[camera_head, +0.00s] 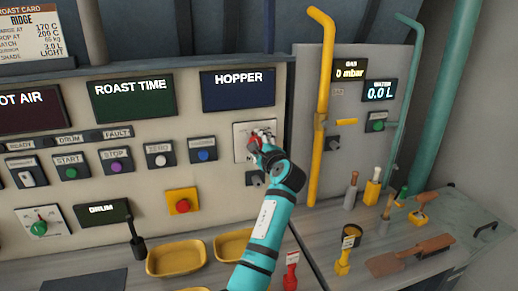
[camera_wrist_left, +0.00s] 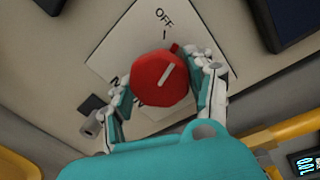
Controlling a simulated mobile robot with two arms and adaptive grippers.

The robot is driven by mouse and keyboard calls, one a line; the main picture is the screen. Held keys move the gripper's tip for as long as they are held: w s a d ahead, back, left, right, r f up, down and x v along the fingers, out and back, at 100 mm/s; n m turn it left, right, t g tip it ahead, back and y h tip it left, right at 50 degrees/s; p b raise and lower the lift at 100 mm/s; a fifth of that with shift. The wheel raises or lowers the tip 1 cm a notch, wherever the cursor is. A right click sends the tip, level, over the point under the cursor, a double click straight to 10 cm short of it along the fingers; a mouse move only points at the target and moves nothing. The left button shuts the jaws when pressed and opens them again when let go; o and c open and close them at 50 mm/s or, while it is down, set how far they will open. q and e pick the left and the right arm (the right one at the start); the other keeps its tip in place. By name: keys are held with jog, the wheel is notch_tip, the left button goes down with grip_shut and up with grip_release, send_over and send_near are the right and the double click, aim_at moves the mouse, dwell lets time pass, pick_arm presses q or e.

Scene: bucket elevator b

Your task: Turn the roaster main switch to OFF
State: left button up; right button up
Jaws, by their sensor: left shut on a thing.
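The roaster main switch is a red knob (camera_wrist_left: 160,79) on a white plate (camera_wrist_left: 125,40), fixed to the cream panel; the plate also shows in the head view (camera_head: 242,131). The word OFF and a tick stand at the top of the plate in the wrist view. The knob's white line and small red tab point up and slightly right of that tick. Other lettering at the lower left is partly hidden by a finger. My left gripper (camera_wrist_left: 165,88) is shut on the knob, one finger on each side. My right gripper is not in view.
A small dark knob (camera_head: 255,179) sits just below the switch plate. A yellow pipe (camera_head: 322,100) stands to the right. Yellow trays (camera_head: 176,258) and several tools lie on the counter below. A red emergency button (camera_head: 182,205) is to the left.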

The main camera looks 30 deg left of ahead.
pick_arm(q)
jog(key=n+b, duration=0.1)
jog(key=n, duration=0.3)
jog(key=shift+f+h+b, duration=0.1)
jog(key=shift+h+b, duration=0.2)
jog(key=shift+b, duration=0.1)
jog(key=shift+n+t, duration=0.3)
jog(key=o, duration=1.2)
jog(key=shift+c, duration=0.2)
jog(key=shift+s+d, duration=0.1)
jog(key=v, duration=1.1)
jog(key=shift+s+d, duration=0.25)
